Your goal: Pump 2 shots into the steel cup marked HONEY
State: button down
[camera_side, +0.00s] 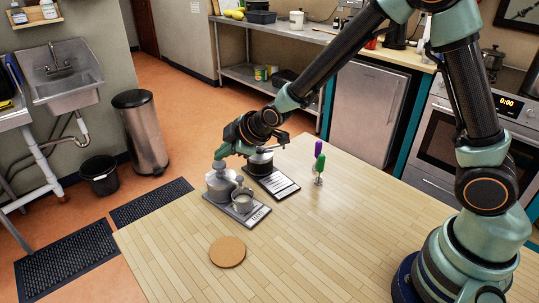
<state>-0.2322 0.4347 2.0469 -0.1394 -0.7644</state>
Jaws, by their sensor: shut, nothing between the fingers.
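A steel cup (242,199) stands on the front dark tray (236,222), beside a grey pump jar (219,188) with a rounded top. The tray's front edge carries pale lettering (258,216), too small to read for certain. My gripper (221,155) is shut and empty, right above the top of this jar; I cannot tell whether it touches. Behind it, a second pump jar (261,163) with a dark upper part is on another dark tray (284,191), partly hidden by my gripper and wrist. I cannot make out a cup there.
A round cork mat (227,252) lies in front of the trays. Upright utensils with purple (318,148) and green (319,164) handles stand right of the trays. The wooden table (310,245) is clear at front and right.

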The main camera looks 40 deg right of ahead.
aim_at(224, 164)
jog(key=shift+f, duration=1.2)
dwell(0.9)
jog(key=shift+r, duration=1.7)
notch_tip(224, 164, up, 6)
dwell(0.5)
